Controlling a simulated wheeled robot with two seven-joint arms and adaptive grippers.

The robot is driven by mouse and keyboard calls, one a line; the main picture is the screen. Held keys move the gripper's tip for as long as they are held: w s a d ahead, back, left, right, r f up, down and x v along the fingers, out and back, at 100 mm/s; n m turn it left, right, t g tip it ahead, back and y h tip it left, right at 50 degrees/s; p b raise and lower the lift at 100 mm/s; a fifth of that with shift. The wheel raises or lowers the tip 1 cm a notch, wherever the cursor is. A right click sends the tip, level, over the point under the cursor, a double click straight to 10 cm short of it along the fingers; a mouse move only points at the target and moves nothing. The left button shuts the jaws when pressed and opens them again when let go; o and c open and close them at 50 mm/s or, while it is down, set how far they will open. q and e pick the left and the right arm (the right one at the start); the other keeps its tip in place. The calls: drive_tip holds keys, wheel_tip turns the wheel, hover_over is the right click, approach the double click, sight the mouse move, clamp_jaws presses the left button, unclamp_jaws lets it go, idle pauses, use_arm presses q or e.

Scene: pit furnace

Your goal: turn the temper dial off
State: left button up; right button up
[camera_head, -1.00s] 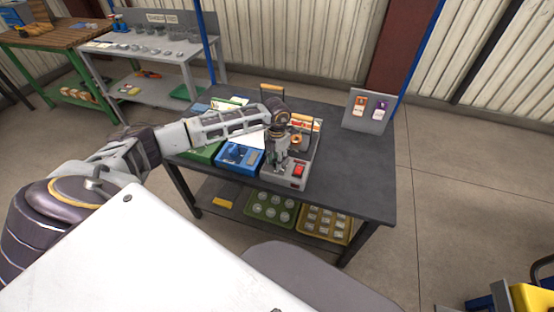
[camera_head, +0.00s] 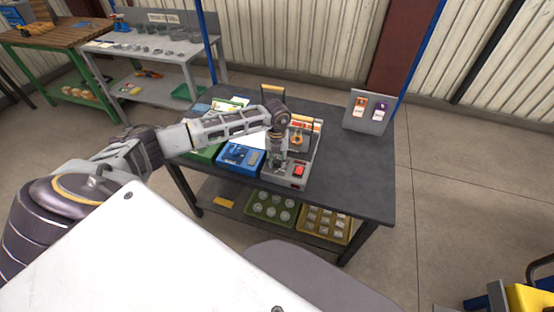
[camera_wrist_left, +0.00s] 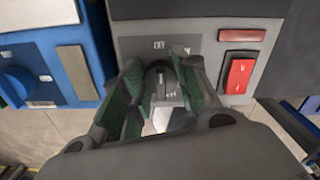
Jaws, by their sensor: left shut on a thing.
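The temper dial (camera_wrist_left: 160,80) is a dark round knob on the grey front panel of the furnace unit (camera_head: 314,150), below a small printed label. It shows in the left wrist view between the fingers of my left gripper (camera_wrist_left: 164,88). The green-padded fingers are closed on the knob from both sides. In the head view the same left gripper (camera_head: 277,168) comes down on the front of the unit, and the arm hides the dial there. The dial's exact pointer setting cannot be read. My right gripper is not in view.
A red rocker switch (camera_wrist_left: 239,74) sits just right of the dial. A blue unit (camera_head: 239,156) with its own blue knob (camera_wrist_left: 18,86) stands to the left. A grey card stand (camera_head: 367,112) is at the table's back right. The table's right side is clear.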

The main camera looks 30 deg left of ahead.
sight(277, 159)
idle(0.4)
use_arm(q)
drive_tip(key=o, duration=1)
wheel_tip(277, 159, up, 12)
idle(0.4)
idle(0.6)
